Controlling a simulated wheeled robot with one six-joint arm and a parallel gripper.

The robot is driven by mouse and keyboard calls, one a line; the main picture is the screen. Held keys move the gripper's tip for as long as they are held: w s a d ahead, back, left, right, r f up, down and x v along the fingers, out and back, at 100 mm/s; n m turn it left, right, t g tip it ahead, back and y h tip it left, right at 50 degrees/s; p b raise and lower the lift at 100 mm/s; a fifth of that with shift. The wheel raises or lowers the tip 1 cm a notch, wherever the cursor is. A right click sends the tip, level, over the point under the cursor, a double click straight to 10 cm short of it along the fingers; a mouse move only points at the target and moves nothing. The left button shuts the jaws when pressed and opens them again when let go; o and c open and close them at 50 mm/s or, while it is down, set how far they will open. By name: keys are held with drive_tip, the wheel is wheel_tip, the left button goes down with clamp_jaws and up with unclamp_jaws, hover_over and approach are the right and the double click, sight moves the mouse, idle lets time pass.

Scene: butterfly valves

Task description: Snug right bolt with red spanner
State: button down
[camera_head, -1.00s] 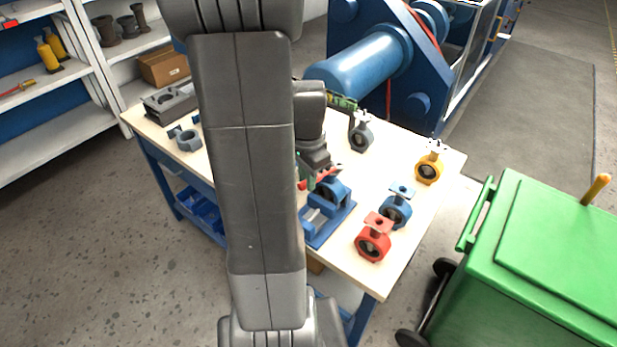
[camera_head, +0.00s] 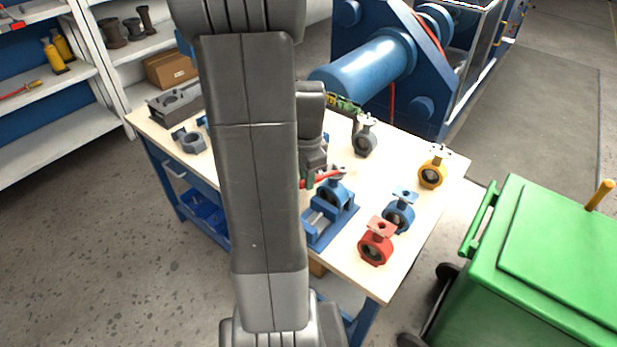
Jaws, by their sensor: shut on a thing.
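My gripper (camera_head: 310,180) is partly hidden behind my arm, over the middle of the wooden table. It is shut on the red spanner (camera_head: 322,178), which sticks out to the right. The spanner's head is at the top of the blue fixture (camera_head: 321,222), which holds a dark round valve (camera_head: 331,195). Whether the spanner's head sits on the right bolt is too small to tell. The bolts themselves cannot be made out.
On the table (camera_head: 375,282) stand a red valve (camera_head: 376,243), a blue valve (camera_head: 399,212), a yellow valve (camera_head: 433,172) and a grey valve (camera_head: 364,138). A green bin (camera_head: 550,260) stands at the right. A blue machine (camera_head: 375,65) is behind.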

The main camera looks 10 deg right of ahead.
idle(0.5)
drive_tip(key=shift+s+d+n, duration=0.45)
drive_tip(key=shift+s+n, duration=0.25)
drive_tip(key=shift+n, duration=0.25)
drive_tip(key=shift+s+d+n, duration=0.4)
drive_tip(key=shift+s+n, duration=0.3)
drive_tip(key=shift+n, duration=0.3)
drive_tip(key=shift+s+d+n, duration=0.45)
drive_tip(key=shift+s+n, duration=0.25)
drive_tip(key=shift+n, duration=0.25)
drive_tip(key=shift+r+p, duration=0.7)
drive_tip(key=shift+r, duration=0.3)
wheel_tip(320, 180, up, 5)
drive_tip(key=p, duration=0.4)
drive_tip(key=shift+s, duration=0.1)
